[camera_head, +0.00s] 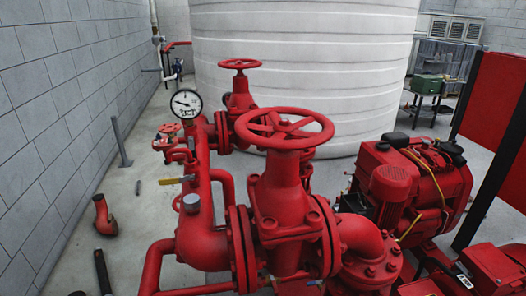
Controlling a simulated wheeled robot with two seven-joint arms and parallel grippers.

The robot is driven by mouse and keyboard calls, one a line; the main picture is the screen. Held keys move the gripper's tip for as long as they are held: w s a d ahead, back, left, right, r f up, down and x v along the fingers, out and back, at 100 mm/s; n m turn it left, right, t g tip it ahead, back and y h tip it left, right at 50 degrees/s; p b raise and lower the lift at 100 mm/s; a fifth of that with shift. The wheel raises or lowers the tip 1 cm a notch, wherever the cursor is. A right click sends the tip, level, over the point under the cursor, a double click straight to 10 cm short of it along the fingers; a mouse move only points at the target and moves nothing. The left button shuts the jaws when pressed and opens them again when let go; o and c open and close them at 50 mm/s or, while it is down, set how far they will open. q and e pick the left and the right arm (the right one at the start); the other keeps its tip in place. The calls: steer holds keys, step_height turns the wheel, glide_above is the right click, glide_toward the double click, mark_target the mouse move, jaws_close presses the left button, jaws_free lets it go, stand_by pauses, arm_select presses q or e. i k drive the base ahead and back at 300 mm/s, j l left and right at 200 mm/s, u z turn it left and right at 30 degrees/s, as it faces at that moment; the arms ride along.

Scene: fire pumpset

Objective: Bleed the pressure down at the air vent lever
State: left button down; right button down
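A yellow lever (177,181) sticks out to the left of the red vertical pipe, level or nearly so; I take it for the air vent lever. A round white pressure gauge (186,103) with a dark needle stands above it on the same pipework. The needle points to the left part of the dial; its numbers are too small to read. A small grey round fitting (191,203) sits just below the lever.
A large red handwheel valve (284,128) stands in front, right of the lever, with a smaller handwheel (240,64) behind. A red engine (410,185) is at right. Floor near the left wall is mostly clear.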

mark_target(192, 176)
steer(key=k+j+z, duration=0.25)
steer(key=k+j, duration=0.75)
steer(key=i, duration=0.4)
